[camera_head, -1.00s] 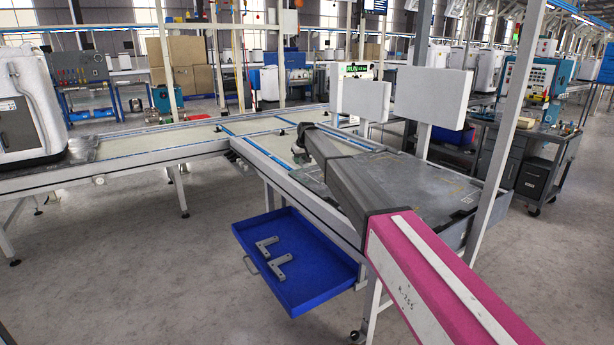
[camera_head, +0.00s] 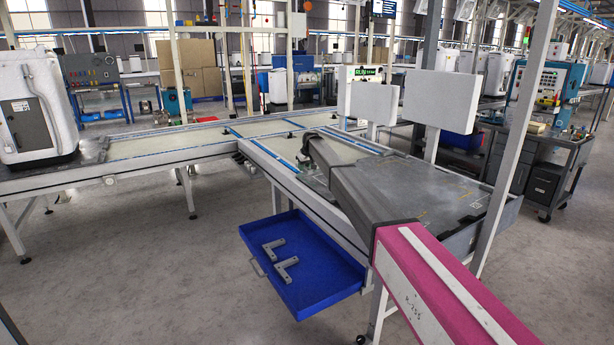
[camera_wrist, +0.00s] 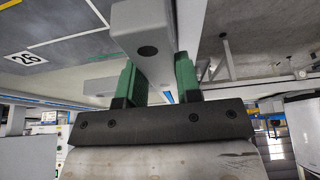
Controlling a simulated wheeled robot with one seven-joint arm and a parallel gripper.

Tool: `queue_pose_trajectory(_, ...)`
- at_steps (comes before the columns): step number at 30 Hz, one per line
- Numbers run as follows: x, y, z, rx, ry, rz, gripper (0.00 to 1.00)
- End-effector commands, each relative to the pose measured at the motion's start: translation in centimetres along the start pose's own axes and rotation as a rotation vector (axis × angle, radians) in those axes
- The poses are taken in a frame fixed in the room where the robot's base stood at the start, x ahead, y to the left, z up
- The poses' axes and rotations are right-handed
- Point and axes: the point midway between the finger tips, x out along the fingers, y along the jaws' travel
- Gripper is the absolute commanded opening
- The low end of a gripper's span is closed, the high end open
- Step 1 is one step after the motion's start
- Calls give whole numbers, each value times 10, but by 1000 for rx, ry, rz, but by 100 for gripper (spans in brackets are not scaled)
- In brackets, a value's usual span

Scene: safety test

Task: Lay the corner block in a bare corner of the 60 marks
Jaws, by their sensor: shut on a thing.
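In the wrist view my gripper (camera_wrist: 158,80) has its two green pads closed on a grey corner block (camera_wrist: 140,22) with a dark round hole. No 60 mark is readable.
A blue tray (camera_head: 325,285) below the table's near side holds two L-shaped grey pieces (camera_head: 287,268). White panels (camera_head: 430,100) stand on posts behind the table. A slim grey post (camera_head: 510,130) rises at its right. A conveyor (camera_head: 150,148) runs left to a white machine (camera_head: 38,105).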

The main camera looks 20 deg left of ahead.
Motion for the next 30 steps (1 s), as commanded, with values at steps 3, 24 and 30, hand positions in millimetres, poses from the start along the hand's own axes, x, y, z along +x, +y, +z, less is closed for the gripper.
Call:
queue_pose_trajectory(3,6,12,1,-1,1,0,0)
queue_pose_trajectory(24,45,16,18,-1,2,0,0)
queue_pose_trajectory(30,49,16,20,-1,1,0,0)
